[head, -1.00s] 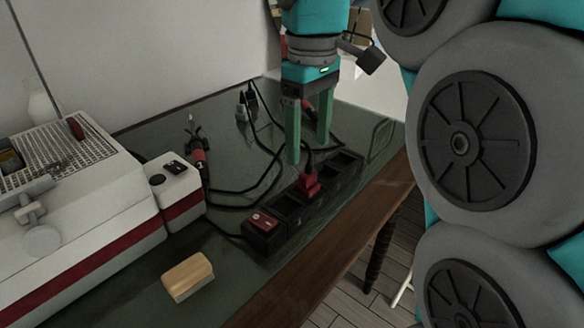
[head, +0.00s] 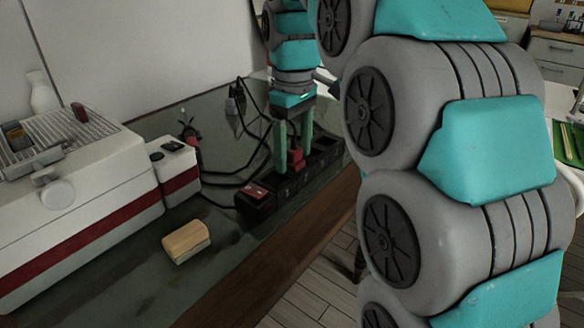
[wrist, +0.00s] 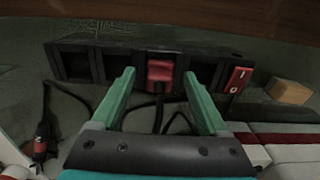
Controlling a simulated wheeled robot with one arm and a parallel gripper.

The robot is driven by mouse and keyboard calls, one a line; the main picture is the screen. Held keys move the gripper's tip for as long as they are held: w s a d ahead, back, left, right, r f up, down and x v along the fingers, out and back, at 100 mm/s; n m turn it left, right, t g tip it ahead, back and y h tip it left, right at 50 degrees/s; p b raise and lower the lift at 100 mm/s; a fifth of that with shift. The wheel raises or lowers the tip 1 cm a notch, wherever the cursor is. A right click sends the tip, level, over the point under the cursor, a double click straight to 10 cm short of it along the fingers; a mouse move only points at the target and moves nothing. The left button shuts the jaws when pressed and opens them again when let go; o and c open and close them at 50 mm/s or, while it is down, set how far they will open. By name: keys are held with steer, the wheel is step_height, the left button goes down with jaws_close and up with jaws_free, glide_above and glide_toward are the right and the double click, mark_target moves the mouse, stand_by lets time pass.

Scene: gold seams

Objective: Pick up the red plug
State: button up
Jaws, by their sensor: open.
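The red plug (head: 296,159) sits in a black power strip (head: 256,206) on the dark green tabletop. In the wrist view the red plug (wrist: 160,71) shows between and just beyond my fingertips, with its black cord running down toward me. My gripper (head: 293,154) points down at the strip, its green fingers on either side of the plug. In the wrist view my gripper (wrist: 160,76) is open, with gaps visible between each finger and the plug. The strip has a red switch (wrist: 238,79) at one end and several empty sockets.
A white and red machine (head: 70,200) stands at the left, with a small white and red box (head: 174,172) beside it. A wooden block (head: 186,241) lies in front. Black cables and another dark plug (head: 237,97) lie behind the strip. The table's wooden edge (head: 270,265) runs along the front.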

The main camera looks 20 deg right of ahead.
steer(key=shift+c, duration=0.4)
jaws_close()
stand_by(0.4)
